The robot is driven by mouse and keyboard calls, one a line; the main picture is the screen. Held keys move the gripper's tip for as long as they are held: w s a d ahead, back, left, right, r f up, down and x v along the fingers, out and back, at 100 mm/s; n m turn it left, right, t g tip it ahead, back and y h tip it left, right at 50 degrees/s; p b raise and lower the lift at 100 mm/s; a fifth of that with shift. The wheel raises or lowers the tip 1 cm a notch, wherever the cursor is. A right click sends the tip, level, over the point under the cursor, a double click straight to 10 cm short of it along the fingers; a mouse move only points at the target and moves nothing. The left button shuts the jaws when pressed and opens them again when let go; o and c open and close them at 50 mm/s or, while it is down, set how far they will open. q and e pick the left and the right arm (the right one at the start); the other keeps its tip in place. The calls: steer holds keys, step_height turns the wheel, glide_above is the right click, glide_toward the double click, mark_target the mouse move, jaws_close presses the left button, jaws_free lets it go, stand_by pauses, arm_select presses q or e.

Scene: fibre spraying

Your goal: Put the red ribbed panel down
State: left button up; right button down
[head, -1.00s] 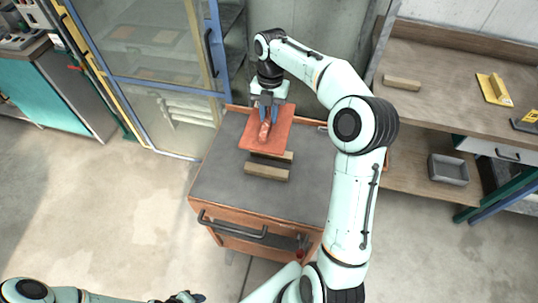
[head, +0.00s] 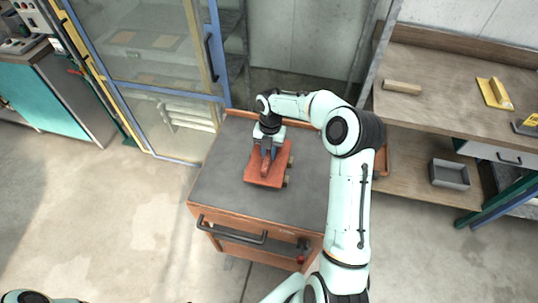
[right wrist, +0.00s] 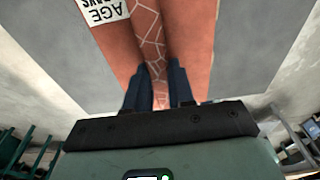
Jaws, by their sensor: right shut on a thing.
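The red ribbed panel (head: 256,176) lies roughly flat over two wooden blocks on the grey cart top (head: 222,172). Whether it rests on them or hovers just above, I cannot tell. My right gripper (head: 268,156) points down and is shut on the panel's raised middle rib. In the right wrist view the dark blue fingers (right wrist: 160,92) stand on either side of the rib, which has a pale crack-like pattern. A white printed label shows on the panel (right wrist: 125,45) there. Only block ends (head: 286,182) stick out at the panel's right. My left gripper is out of view.
The cart has an orange rim and a front handle (head: 232,229). A glass-doored cabinet (head: 160,60) stands behind left. At right, a wooden bench (head: 440,75) holds a block and a yellow tool (head: 494,92); a grey bin (head: 449,174) sits below. The cart top's front is clear.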

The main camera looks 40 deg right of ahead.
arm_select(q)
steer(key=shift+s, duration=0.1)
arm_select(e)
steer(key=shift+f, duration=1)
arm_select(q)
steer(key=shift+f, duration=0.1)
arm_select(e)
steer(key=shift+f, duration=0.1)
steer(key=c, duration=0.9)
jaws_free()
steer(key=shift+f, duration=0.1)
steer(key=r, duration=0.7)
steer(key=w+d+r+p, duration=0.1)
steer(key=r, duration=0.3)
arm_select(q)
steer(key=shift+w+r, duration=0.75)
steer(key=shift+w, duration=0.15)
arm_select(e)
steer(key=shift+s+r, duration=0.1)
steer(key=shift+r, duration=0.55)
steer(key=shift+f, duration=0.1)
